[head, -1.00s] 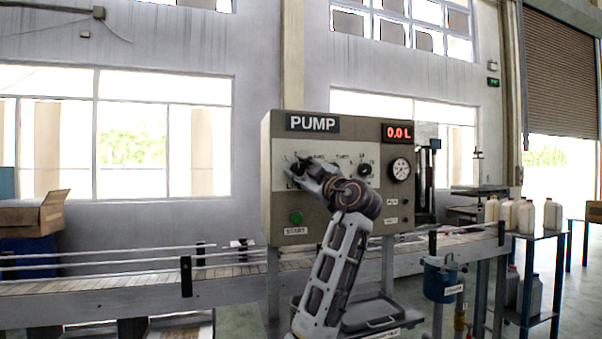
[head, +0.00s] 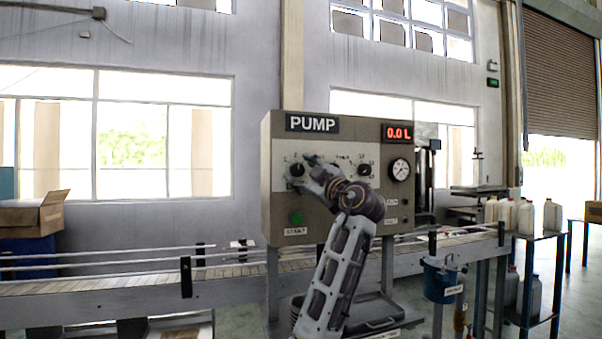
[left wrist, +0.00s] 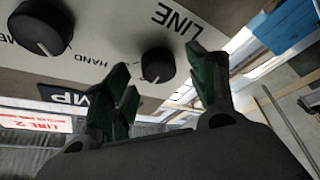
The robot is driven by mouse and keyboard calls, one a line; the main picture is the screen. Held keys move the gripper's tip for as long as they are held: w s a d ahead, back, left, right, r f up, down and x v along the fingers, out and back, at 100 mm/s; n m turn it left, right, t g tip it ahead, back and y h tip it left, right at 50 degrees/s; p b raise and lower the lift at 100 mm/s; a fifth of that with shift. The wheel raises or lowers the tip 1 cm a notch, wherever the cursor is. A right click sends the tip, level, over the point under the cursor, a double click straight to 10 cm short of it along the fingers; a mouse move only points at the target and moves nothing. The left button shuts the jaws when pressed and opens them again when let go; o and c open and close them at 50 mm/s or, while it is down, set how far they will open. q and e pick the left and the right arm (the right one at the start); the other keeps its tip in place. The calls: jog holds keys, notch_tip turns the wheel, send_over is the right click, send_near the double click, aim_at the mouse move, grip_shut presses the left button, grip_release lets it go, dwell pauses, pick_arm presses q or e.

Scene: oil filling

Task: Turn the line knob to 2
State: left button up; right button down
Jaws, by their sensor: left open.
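The line knob (head: 297,169) is a black round knob at the left of the beige pump panel. In the left wrist view, the line knob (left wrist: 155,65) sits beside the upside-down word LINE, with a small pale mark on its edge; I cannot read which number it points to. My left gripper (head: 307,172) is open in front of the panel, just right of the knob in the head view. In the left wrist view, my left gripper's (left wrist: 160,66) green fingers stand apart on either side of the knob, with no clear contact. My right gripper is not in view.
Another black knob (head: 365,169) is farther right on the panel, near a round gauge (head: 400,169) and a red 0.0 L display (head: 397,133). A green button (head: 296,217) is below. A conveyor (head: 130,287) runs past the panel. White jugs (head: 525,216) stand at right.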

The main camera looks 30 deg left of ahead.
pick_arm(q)
jog(key=v, duration=1.1)
dwell(0.6)
